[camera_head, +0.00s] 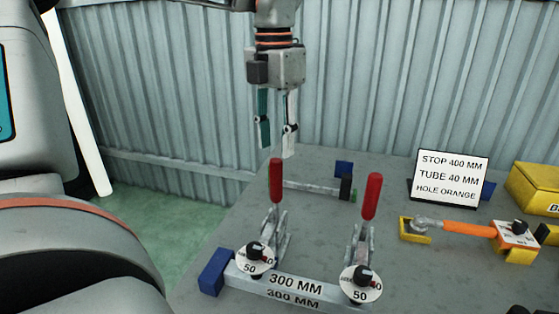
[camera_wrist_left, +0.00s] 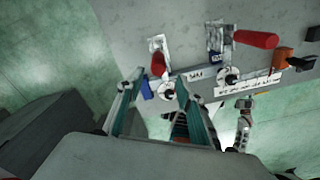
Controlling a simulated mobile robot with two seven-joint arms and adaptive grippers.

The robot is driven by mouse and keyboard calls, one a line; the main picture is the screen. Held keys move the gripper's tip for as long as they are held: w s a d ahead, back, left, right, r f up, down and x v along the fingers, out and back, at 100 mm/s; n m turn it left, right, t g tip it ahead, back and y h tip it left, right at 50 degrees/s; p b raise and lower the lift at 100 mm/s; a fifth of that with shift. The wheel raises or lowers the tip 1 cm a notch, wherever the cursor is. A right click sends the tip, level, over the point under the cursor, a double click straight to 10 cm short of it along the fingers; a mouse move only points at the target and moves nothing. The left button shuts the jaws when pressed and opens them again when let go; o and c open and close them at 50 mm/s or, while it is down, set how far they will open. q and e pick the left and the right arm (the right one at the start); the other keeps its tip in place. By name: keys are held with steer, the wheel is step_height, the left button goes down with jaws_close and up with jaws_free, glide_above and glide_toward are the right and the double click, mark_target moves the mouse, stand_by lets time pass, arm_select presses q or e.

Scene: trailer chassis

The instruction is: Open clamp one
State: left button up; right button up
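Two toggle clamps with red handles stand on the grey bench. The left clamp's handle (camera_head: 276,181) and the right clamp's handle (camera_head: 372,196) both point up. The wrist view also shows the left clamp's handle (camera_wrist_left: 158,63) and the right clamp's handle (camera_wrist_left: 255,39). I cannot tell from any label which is clamp one. My left gripper (camera_head: 277,143) hangs fingers down, behind and above the left clamp's handle in the head view. Its two fingers are apart with nothing between them. I do not make out my right gripper.
A metal bar marked 300 MM (camera_head: 295,284) runs along the clamps' front, with a blue block (camera_head: 215,272) at its left end. Round dials (camera_head: 360,284) sit by the clamps. A sign (camera_head: 450,178), an orange-handled tool (camera_head: 468,228) and a yellow box (camera_head: 533,188) stand right.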

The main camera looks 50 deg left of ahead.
mark_target(276, 161)
arm_select(q)
steer(key=shift+w+a+r, duration=0.1)
steer(key=shift+w+a, duration=0.05)
steer(key=shift+f, duration=0.2)
step_height(276, 161, down, 7)
steer(key=shift+f+b, duration=0.15)
steer(key=shift+b, duration=0.3)
jaws_close()
